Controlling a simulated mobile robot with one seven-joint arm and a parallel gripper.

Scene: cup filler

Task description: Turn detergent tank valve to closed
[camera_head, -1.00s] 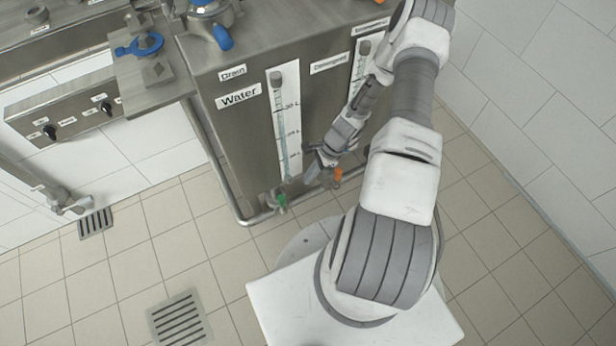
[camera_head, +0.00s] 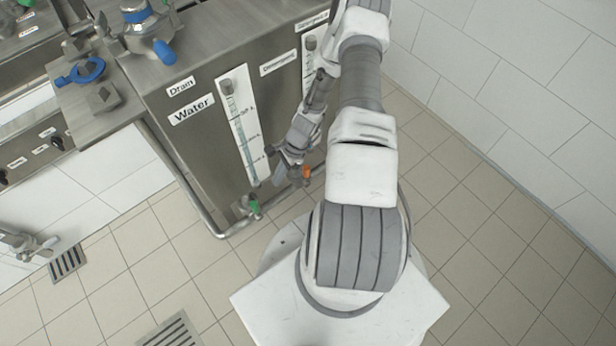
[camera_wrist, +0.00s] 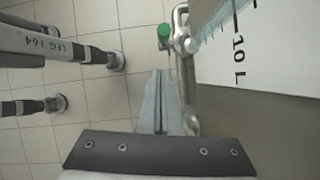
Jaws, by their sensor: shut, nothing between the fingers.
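The detergent tank (camera_head: 283,84) is the right part of the steel cabinet, behind my arm in the head view. Its label is partly readable. An orange valve handle (camera_head: 306,172) sits low in front of it, just right of my gripper (camera_head: 281,175). My gripper is shut and empty, pointing down beside the bottom of the gauges and apart from the handle as far as I can tell. In the wrist view the fingers (camera_wrist: 160,80) are together beside a steel pipe fitting. The orange handle does not show there. A green valve handle (camera_wrist: 163,32) shows beyond the fingertips.
The water tank (camera_head: 195,135) with its gauge (camera_head: 242,125) stands left, with the green handle (camera_head: 254,207) below it. A steel rail (camera_head: 185,180) runs low around the cabinet. A white tiled wall (camera_head: 510,100) is at the right. Tiled floor (camera_head: 480,260) is clear there.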

